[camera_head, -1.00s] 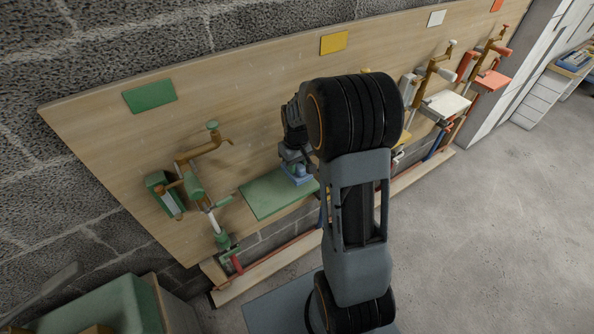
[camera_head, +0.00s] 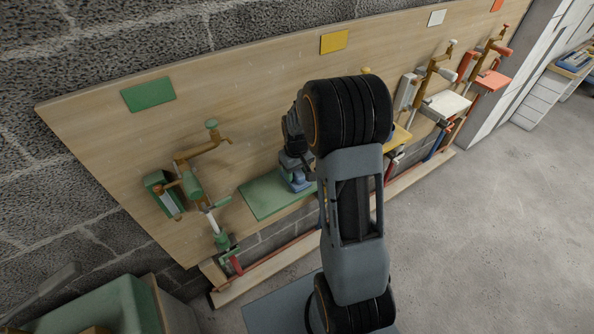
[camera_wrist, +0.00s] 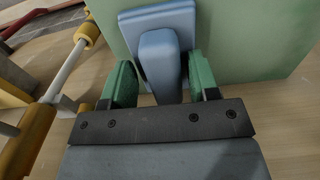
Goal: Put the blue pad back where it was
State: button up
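The blue pad (camera_wrist: 183,20) is a flat blue plate with a raised block-shaped grip (camera_wrist: 160,58), seen in the wrist view. It is at the green shelf plate (camera_wrist: 255,40), near that plate's edge; I cannot tell if it rests flat. My gripper (camera_wrist: 164,78) has its two green fingers on either side of the grip, with narrow gaps showing, so it looks open around it. In the head view the pad (camera_head: 298,181) is small and partly hidden by my arm, over the green plate (camera_head: 262,196).
A wooden board carries a green card (camera_head: 148,94), a yellow card (camera_head: 333,42) and a white card (camera_head: 436,17). A brown-and-green reel arm (camera_head: 200,185) stands left of the green plate. A yellow shelf (camera_head: 398,139) and a white shelf (camera_head: 446,104) are to the right. Open floor lies right.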

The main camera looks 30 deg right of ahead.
notch_tip(320, 180, up, 12)
jog(key=f+p, duration=0.1)
jog(key=p, duration=0.1)
jog(key=s+a+r+t, duration=0.1)
jog(key=s+a, duration=0.3)
jog(key=s, duration=0.4)
jog(key=s+a+r+m+t, duration=0.1)
jog(key=s+a+r, duration=0.3)
jog(key=s, duration=0.4)
jog(key=shift+a+t, duration=0.5)
jog(key=shift+a, duration=0.15)
jog(key=shift+w+r, duration=0.1)
notch_tip(320, 180, up, 12)
jog(key=p, duration=1)
jog(key=shift+a+t+p, duration=0.15)
jog(key=shift+t+p, duration=0.15)
